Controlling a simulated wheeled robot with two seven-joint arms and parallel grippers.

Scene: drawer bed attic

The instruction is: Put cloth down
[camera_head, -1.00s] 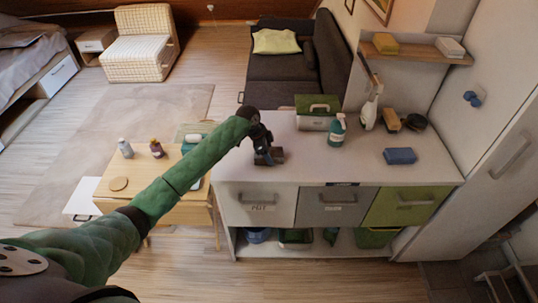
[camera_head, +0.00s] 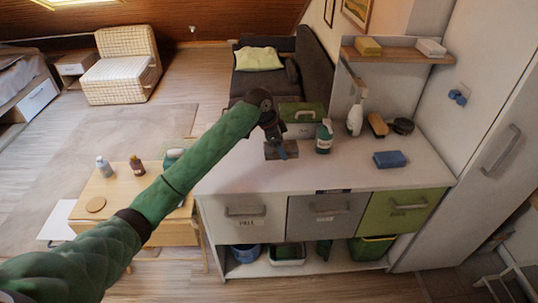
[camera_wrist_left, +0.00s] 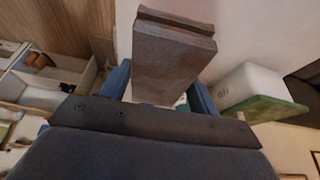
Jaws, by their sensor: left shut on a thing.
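The cloth is a folded grey-brown block (camera_head: 291,150), seen over the left part of the white counter top (camera_head: 235,172) in the head view. It fills the upper middle of the left wrist view (camera_wrist_left: 172,58). My left gripper (camera_head: 277,143) is shut on it, with a blue finger on each side in the wrist view (camera_wrist_left: 160,92). I cannot tell whether the cloth touches the counter. My right gripper is not in view.
A teal spray bottle (camera_head: 324,136) stands just right of the cloth, and a green-and-white box (camera_head: 303,118) behind it. A white spray bottle (camera_head: 355,118), a brush (camera_head: 377,125) and a blue sponge (camera_head: 390,159) are farther right. The front middle of the counter is clear.

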